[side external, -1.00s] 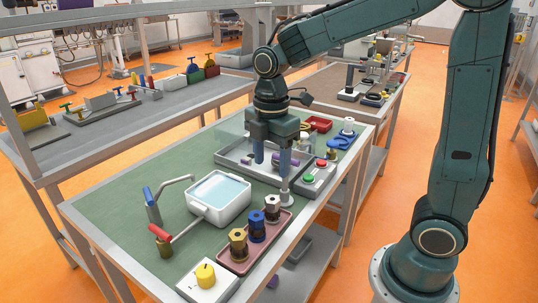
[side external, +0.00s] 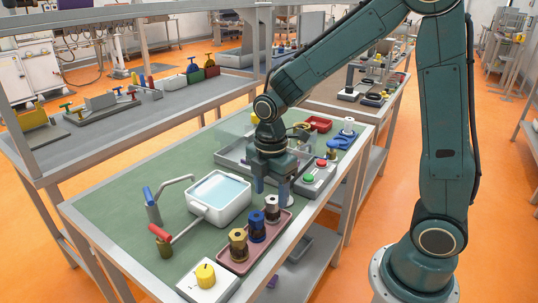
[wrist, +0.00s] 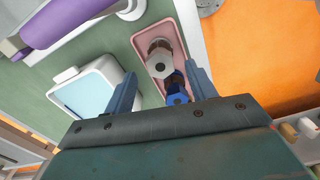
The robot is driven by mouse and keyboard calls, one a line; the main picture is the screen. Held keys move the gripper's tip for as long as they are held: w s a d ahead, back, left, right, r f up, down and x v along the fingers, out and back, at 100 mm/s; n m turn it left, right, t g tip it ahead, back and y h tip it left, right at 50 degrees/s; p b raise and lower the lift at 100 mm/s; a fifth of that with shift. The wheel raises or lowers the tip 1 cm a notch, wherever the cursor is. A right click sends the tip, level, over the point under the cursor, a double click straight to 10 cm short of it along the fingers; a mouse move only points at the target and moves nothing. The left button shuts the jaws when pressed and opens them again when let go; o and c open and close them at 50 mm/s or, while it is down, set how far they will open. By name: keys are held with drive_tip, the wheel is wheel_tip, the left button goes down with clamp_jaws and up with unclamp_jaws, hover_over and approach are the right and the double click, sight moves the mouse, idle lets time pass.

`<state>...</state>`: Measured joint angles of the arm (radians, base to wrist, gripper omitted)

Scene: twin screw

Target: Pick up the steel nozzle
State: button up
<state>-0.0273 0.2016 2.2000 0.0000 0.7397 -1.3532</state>
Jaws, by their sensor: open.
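The steel nozzle (side external: 272,208) stands upright at the far end of the pink tray, beside the blue nozzle (side external: 257,226) and the brass nozzle (side external: 238,244). In the wrist view the steel nozzle (wrist: 160,66) shows its pale hexagonal top between the lines of my two fingers, with the blue nozzle (wrist: 177,96) nearer the palm. My gripper (side external: 271,193) is open and empty, fingers pointing down, just behind and above the steel nozzle in the side view. I cannot tell the exact gap. The brass nozzle is hidden in the wrist view.
The pink tray (wrist: 146,44) lies near the table edge. A white basin (side external: 227,217) of blue liquid stands left of it. A grey box with green and red buttons (side external: 318,178) is behind to the right. A yellow-knobbed box (side external: 205,275) sits at the front corner.

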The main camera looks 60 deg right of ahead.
sight(271, 200)
drive_tip(key=shift+f, duration=0.2)
drive_tip(key=shift+f, duration=2.55)
drive_tip(key=shift+c, duration=0.5)
drive_tip(key=c, duration=1.1)
